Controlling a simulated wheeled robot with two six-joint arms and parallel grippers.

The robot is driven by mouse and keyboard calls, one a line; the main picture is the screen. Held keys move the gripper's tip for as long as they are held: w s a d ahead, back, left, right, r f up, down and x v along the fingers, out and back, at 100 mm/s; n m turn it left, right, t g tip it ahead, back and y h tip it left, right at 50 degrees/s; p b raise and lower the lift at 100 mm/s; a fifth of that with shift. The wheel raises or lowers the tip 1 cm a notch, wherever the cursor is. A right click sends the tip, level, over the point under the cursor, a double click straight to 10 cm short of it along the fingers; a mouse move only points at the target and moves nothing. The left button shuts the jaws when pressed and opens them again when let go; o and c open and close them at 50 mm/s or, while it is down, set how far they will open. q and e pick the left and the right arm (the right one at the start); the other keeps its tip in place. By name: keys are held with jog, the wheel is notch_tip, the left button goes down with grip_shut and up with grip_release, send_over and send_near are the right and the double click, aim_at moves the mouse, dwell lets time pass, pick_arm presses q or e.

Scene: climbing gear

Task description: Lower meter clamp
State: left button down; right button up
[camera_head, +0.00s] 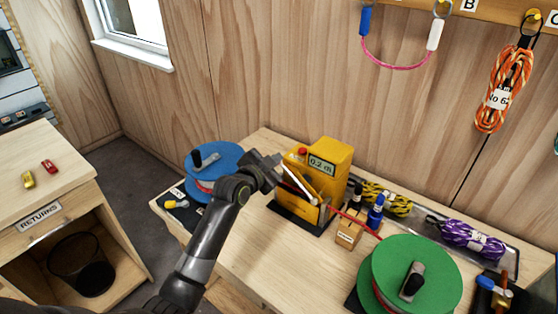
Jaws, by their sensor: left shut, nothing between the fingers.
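The yellow rope meter (338,162) stands on the workbench, with a display reading about 0.2 m and a red button on top. A pale bar that looks like its clamp lever (298,183) slants at the meter's left side. My left gripper (277,161) is shut and empty, right beside the meter's upper left and close to the lever's upper end. I cannot tell whether it touches the lever. My gripper and wrist hide part of the meter's left side. A red rope (356,222) runs from the meter towards the green reel. My right gripper is not in view.
A blue reel (222,158) stands left of the meter, partly behind my arm. A green reel (418,275) stands at the front right. A small wooden block (350,232), blue-capped bottle (376,208) and yellow (388,200) and purple (466,238) rope bundles crowd the right side.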

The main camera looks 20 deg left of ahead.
pick_arm(q)
jog(key=w+a+f+n+h+b, duration=0.1)
jog(key=a+f+n+b, duration=0.3)
jog(key=f+b, duration=0.4)
jog(key=shift+w+a+f+g, duration=0.15)
jog(key=shift+w+f+g, duration=0.1)
jog(key=shift+f+g, duration=0.2)
jog(key=shift+f, duration=0.1)
notch_tip(320, 180, up, 5)
jog(key=p, duration=0.3)
jog(key=b+v, duration=0.2)
jog(key=v, duration=0.7)
jog(key=shift+s+a+f, duration=0.15)
jog(key=shift+s+a, duration=0.15)
jog(key=shift+s, duration=0.05)
